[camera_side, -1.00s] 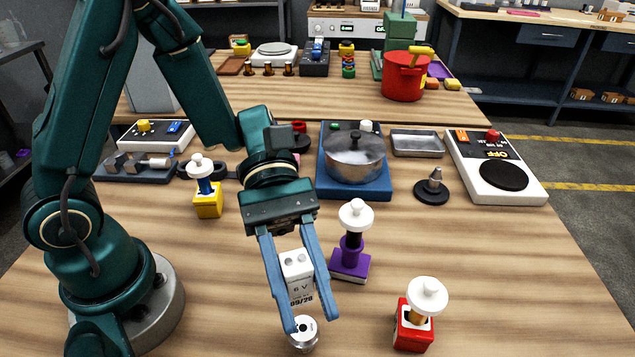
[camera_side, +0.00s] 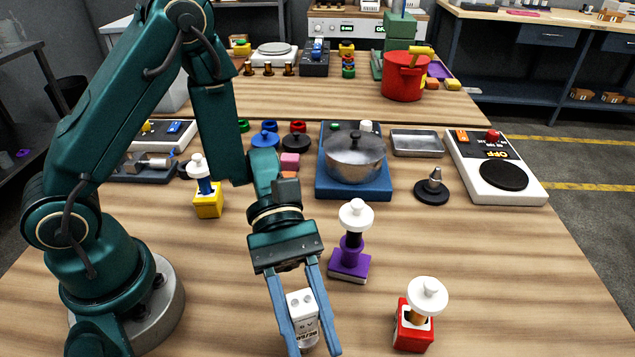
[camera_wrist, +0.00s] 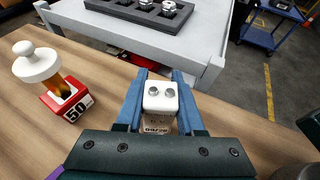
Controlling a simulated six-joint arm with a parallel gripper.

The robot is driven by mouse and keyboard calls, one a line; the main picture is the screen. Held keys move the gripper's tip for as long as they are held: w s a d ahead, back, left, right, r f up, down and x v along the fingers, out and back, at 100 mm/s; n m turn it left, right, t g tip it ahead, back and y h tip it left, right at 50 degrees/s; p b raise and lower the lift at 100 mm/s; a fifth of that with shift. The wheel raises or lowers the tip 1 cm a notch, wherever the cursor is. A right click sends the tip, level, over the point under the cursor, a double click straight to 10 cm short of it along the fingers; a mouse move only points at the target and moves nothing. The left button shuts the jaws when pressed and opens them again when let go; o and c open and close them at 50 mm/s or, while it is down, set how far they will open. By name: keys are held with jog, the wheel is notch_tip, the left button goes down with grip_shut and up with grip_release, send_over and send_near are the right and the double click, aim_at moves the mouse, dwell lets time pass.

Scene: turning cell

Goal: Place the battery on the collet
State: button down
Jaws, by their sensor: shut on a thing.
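The battery (camera_side: 301,304) is a white block with two round terminals on top and a "6 V" and date print on its side. It is between the two blue fingers of my gripper (camera_side: 312,345), which is shut on it near the front edge of the side view. In the wrist view the battery (camera_wrist: 160,97) sits between the fingers (camera_wrist: 160,78), terminals facing the camera.
A red block with a white-knobbed stamp (camera_side: 415,325) stands close right of my gripper. A purple one (camera_side: 350,262) is behind it, and a yellow one (camera_side: 208,203) farther left. A pot (camera_side: 354,158) on a blue hotplate is at the back.

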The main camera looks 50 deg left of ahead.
jog(key=c, duration=0.5)
grip_release()
jog(key=shift+w+a+r, duration=0.25)
jog(key=shift+a, duration=0.1)
jog(key=shift+w+a+r+m+t+y, duration=0.1)
jog(key=shift+a+r+m+t+y, duration=1.85)
jog(key=shift+a, duration=0.95)
jog(key=shift+w+a+r+m+t+y, duration=0.1)
jog(key=shift+a+r+m+t+y, duration=1.35)
jog(key=shift+a+m+y, duration=1.05)
jog(key=shift+w+a+r+m+t+y, duration=0.1)
jog(key=shift+a+r+m+t+y, duration=1.2)
jog(key=shift+a+m+t+y, duration=1.45)
jog(key=shift+a+n+g+h, duration=0.4)
jog(key=shift+a+g+h, duration=0.15)
jog(key=shift+g+h, duration=0.35)
